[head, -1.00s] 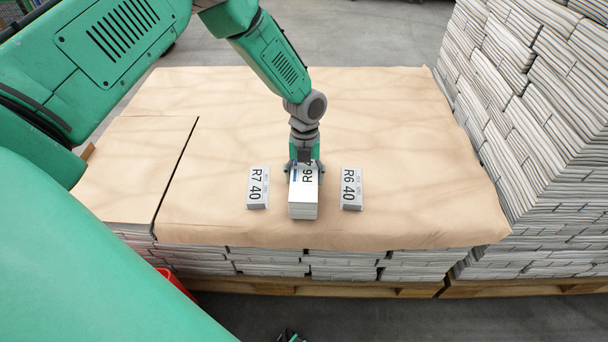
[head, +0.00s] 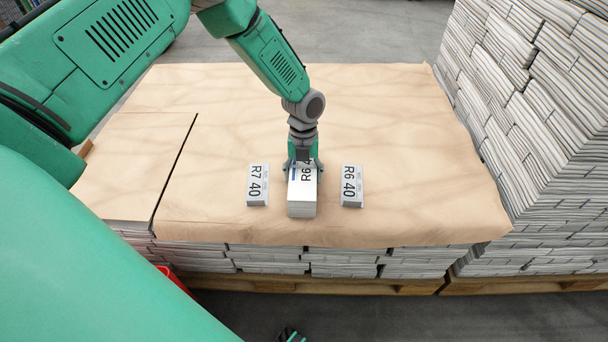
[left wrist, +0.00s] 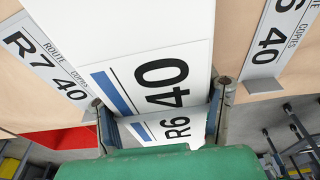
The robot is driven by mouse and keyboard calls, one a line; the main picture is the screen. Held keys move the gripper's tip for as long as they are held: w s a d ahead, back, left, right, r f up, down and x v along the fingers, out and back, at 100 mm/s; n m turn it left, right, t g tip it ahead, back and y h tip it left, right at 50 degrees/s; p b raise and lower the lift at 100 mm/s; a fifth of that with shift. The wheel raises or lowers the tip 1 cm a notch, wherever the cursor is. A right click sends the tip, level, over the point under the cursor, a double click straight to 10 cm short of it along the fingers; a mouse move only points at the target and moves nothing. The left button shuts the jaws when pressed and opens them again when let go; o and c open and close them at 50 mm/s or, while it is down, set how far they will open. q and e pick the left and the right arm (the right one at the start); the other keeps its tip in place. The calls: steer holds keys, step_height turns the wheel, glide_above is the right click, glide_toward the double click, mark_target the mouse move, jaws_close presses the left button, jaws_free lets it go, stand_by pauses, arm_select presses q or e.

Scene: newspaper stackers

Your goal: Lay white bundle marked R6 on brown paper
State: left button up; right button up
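The white bundle marked R6 (head: 302,210) stands on the brown paper (head: 400,120) near its front edge, between two small signs. Whether it bears fully on the paper I cannot tell. In the left wrist view the bundle (left wrist: 130,35) fills the upper middle, showing its blue-striped label with "40" and a shaded "R6". My left gripper (head: 303,172) is at the bundle's far end, fingers splayed one on each side. The gripper (left wrist: 162,112) looks open, its fingertips very near the bundle's sides.
A sign "R7 40" (head: 257,186) lies left of the bundle and a sign "R6 40" (head: 352,187) right of it. A tall newspaper stack (head: 540,130) stands at the right. The paper behind my gripper is clear.

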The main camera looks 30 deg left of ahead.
arm_select(q)
steer(key=o, duration=0.5)
steer(key=shift+w, duration=0.1)
